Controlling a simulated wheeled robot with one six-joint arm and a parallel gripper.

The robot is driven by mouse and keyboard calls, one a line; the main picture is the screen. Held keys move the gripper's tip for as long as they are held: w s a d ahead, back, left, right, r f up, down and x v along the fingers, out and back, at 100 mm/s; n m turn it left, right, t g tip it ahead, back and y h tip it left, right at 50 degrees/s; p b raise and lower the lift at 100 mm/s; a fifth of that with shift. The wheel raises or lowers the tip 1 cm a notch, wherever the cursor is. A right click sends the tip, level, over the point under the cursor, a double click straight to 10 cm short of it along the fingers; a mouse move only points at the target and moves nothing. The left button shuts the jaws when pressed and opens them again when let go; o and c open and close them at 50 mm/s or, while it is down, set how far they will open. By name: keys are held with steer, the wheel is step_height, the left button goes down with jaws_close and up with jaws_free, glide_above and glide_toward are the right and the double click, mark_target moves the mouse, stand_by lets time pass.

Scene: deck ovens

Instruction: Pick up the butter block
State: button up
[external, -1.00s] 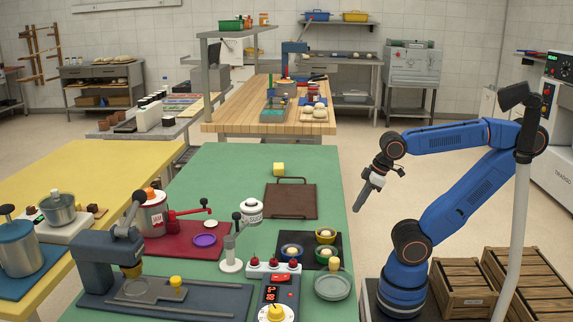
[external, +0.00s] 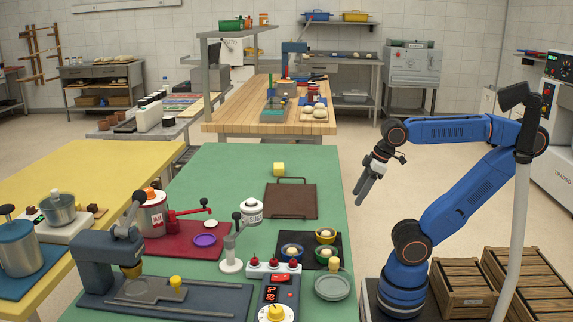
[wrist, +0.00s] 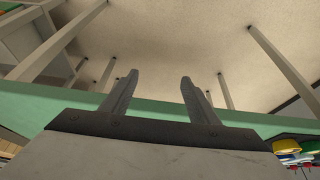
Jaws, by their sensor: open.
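A small yellow block (external: 279,169), which looks like the butter block, sits on the far part of the green table (external: 225,175), just behind a brown tray. My gripper (external: 362,198) is open and empty, pointing down and left beside the table's right edge. It is well to the right of the yellow block and apart from it. In the wrist view my gripper (wrist: 159,78) shows two spread fingers with nothing between them. The yellow block cannot be made out in the wrist view.
The brown tray (external: 291,202) with a raised handle lies in front of the block. The green surface left of the block is clear.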

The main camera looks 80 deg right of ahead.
step_height(320, 180, up, 28)
steer(key=m+g+h, duration=0.2)
steer(key=m+g, duration=0.3)
steer(key=m, duration=1.2)
glide_above(279, 165)
steer(key=f, duration=1.6)
steer(key=shift+w+a+f, duration=0.2)
steer(key=shift+a+f, duration=0.2)
steer(key=shift+s+d+f, duration=0.1)
steer(key=shift+s+f, duration=0.05)
steer(key=shift+f, duration=2.65)
